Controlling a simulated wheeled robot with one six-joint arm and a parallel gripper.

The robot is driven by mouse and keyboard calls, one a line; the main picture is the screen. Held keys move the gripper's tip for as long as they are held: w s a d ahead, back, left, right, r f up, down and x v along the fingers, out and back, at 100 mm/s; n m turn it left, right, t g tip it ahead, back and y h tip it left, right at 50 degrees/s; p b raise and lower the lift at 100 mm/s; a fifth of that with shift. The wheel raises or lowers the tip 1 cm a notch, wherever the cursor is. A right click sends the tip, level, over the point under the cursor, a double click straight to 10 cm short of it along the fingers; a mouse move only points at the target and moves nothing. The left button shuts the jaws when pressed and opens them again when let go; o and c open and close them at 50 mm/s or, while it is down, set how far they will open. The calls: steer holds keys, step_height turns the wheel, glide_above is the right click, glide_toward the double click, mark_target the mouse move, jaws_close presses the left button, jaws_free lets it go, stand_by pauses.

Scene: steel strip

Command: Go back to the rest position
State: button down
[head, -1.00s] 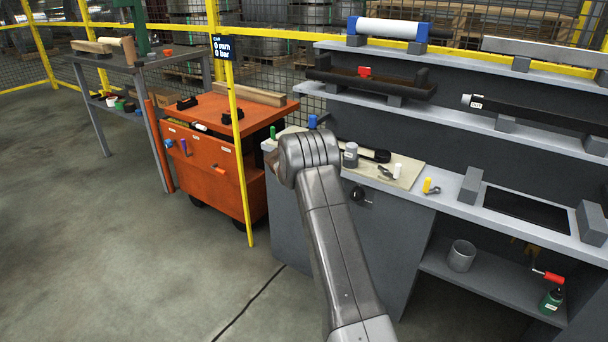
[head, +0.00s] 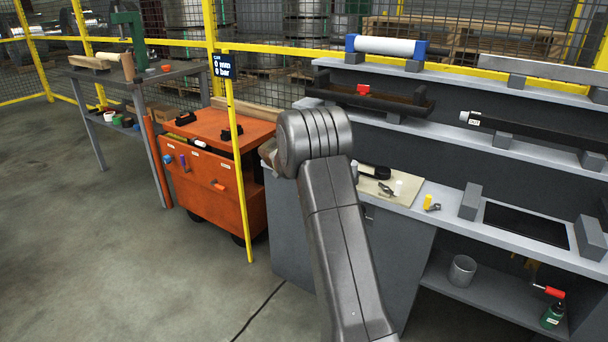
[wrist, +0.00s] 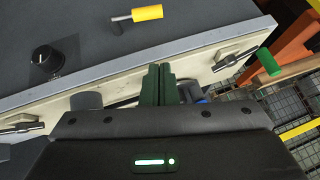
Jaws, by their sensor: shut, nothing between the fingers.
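My arm rises in the middle of the head view, its rounded joint in front of the grey bench. My gripper is hidden behind it there. In the wrist view my gripper (wrist: 158,84) shows as two dark green fingers pressed together, with nothing between them. They stand over the pale board strip and bench edge (wrist: 190,48). Small things lie near the fingers, including a grey cylinder (wrist: 86,101) to their left and a blue piece partly hidden to their right.
An orange cart (head: 205,185) stands left of the bench, beside a yellow post (head: 238,170). The bench top (head: 405,205) holds a yellow-handled piece (head: 428,201). Shelves with rollers (head: 385,46) rise behind. Floor (head: 90,240) at left is clear.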

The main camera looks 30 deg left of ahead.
steer(key=shift+s+r, duration=0.15)
steer(key=shift+r, duration=0.05)
steer(key=shift+f, duration=0.1)
stand_by(0.4)
